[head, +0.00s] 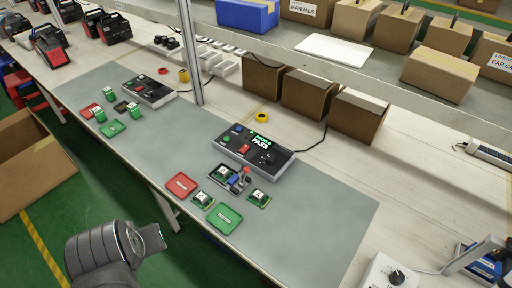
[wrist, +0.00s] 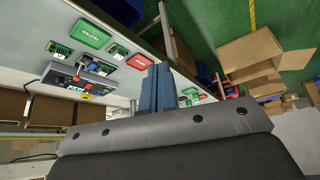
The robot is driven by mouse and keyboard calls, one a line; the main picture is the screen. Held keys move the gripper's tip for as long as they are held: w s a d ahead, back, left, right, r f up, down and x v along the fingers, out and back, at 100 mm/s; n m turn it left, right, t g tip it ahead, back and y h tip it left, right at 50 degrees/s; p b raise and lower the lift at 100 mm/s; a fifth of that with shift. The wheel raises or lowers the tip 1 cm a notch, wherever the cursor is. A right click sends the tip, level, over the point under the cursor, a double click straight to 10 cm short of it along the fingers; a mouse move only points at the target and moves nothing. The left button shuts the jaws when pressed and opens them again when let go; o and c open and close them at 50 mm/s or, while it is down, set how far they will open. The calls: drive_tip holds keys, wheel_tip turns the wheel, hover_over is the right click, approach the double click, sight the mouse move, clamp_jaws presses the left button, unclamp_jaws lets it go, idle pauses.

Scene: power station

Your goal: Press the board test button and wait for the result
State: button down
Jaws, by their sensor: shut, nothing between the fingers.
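The near test unit (head: 253,158) is a dark grey box on the bench mat. Its screen (head: 261,141) is lit with green text that reads PASS. Blue, green and red buttons sit on its left half; I cannot tell which is the board test button. A fixture (head: 233,179) with a blue block and a red-knobbed lever lies in front. Boards marked A (head: 260,197) stand near it. My gripper (wrist: 161,70) is shut and empty in the wrist view, apart from the test unit (wrist: 85,85). In the head view only my arm shows, at lower left.
A red tray (head: 181,186) and green TESTED tray (head: 224,217) lie in front of the unit. A second unit (head: 150,92) with boards stands further left. A metal post (head: 190,50) rises behind the mat. Brown boxes (head: 309,92) line the back. The mat's right end is clear.

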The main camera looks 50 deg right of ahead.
idle(0.5)
